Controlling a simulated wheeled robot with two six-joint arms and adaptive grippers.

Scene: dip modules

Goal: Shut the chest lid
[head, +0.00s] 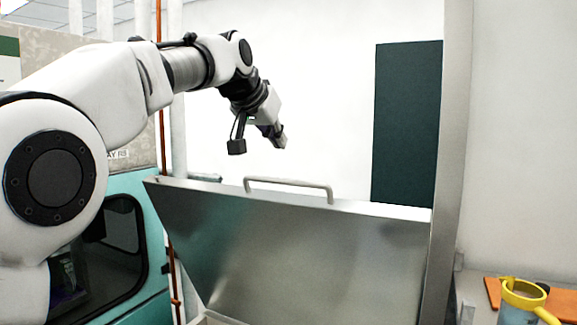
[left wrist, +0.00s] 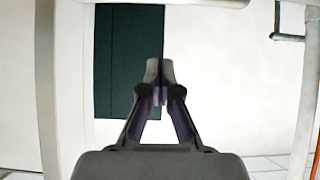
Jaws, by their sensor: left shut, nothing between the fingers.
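The chest lid (head: 315,255) is a wide brushed-metal panel in the head view. It stands raised and tilted, with its upper edge across the middle of the picture. A metal bar handle (head: 290,182) sits along that upper edge. My left gripper (head: 282,142) is shut and empty, above the handle in the picture and apart from it. Its closed fingertips (left wrist: 160,72) show in the left wrist view, with nothing between them. The chest body is almost wholly hidden below the lid. My right gripper is not in view.
A teal machine (head: 155,250) with a dark window stands left of the lid. A pale upright post (head: 455,120) rises at its right. At lower right a yellow-rimmed container (head: 523,294) stands by an orange item (head: 562,304). A dark green panel (head: 408,120) marks the back wall.

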